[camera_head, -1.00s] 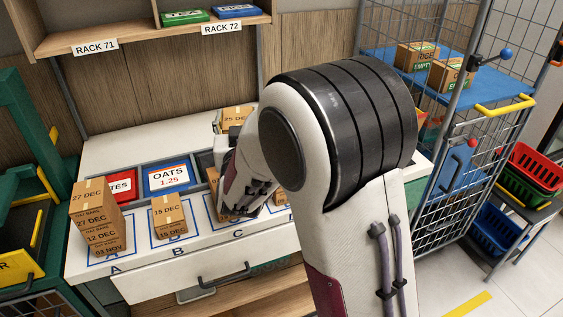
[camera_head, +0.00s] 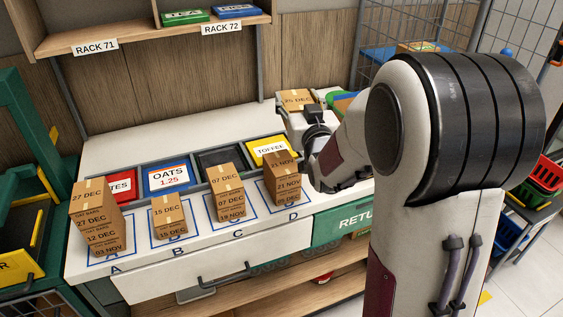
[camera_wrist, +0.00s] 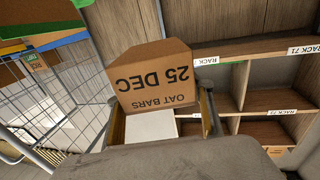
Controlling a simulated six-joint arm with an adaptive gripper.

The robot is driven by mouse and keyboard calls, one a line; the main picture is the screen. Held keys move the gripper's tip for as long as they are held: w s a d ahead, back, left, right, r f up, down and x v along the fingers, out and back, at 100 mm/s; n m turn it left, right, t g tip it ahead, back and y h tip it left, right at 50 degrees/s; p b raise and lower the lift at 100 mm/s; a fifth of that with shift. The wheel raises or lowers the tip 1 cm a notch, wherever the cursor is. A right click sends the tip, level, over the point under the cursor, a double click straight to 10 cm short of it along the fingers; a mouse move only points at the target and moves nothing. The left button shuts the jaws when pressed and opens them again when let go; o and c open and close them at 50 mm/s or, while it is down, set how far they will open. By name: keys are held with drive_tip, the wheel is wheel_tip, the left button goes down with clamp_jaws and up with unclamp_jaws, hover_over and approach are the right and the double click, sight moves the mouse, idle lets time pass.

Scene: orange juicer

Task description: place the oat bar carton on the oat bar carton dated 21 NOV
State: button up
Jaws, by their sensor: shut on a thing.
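My gripper (camera_head: 299,119) is shut on an oat bar carton dated 25 DEC (camera_head: 297,97) and holds it at the back right of the counter. In the wrist view, the held carton (camera_wrist: 155,78) sits between the two fingers of my gripper (camera_wrist: 160,108), its printed face showing upside down. The carton dated 21 NOV (camera_head: 288,184) is on top of the stack in marked square D, above a carton whose date is hard to read. My gripper and the held carton are apart from that stack, behind it and slightly right.
Carton stacks stand in A (camera_head: 97,220) and C (camera_head: 226,190), with a carton dated 15 DEC (camera_head: 169,214) in B. Behind them are the blue OATS bin (camera_head: 167,177) and yellow TOFFEE bin (camera_head: 270,150). A shelf (camera_head: 150,38) hangs above; a wire cage stands right.

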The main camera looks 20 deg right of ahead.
drive_tip(key=shift+s+a+f+n+y, duration=0.2)
drive_tip(key=shift+a+n+y, duration=0.2)
drive_tip(key=shift+y, duration=0.2)
drive_tip(key=a, duration=0.1)
drive_tip(key=a+f+n+y, duration=0.1)
drive_tip(key=a+y, duration=0.1)
drive_tip(key=shift+a+f, duration=0.25)
drive_tip(key=shift+f, duration=0.1)
drive_tip(key=shift+f, duration=0.1)
hover_over(282, 162)
drive_tip(key=shift+f, duration=2.8)
drive_tip(key=shift+f, duration=2.1)
drive_tip(key=shift+f, duration=0.1)
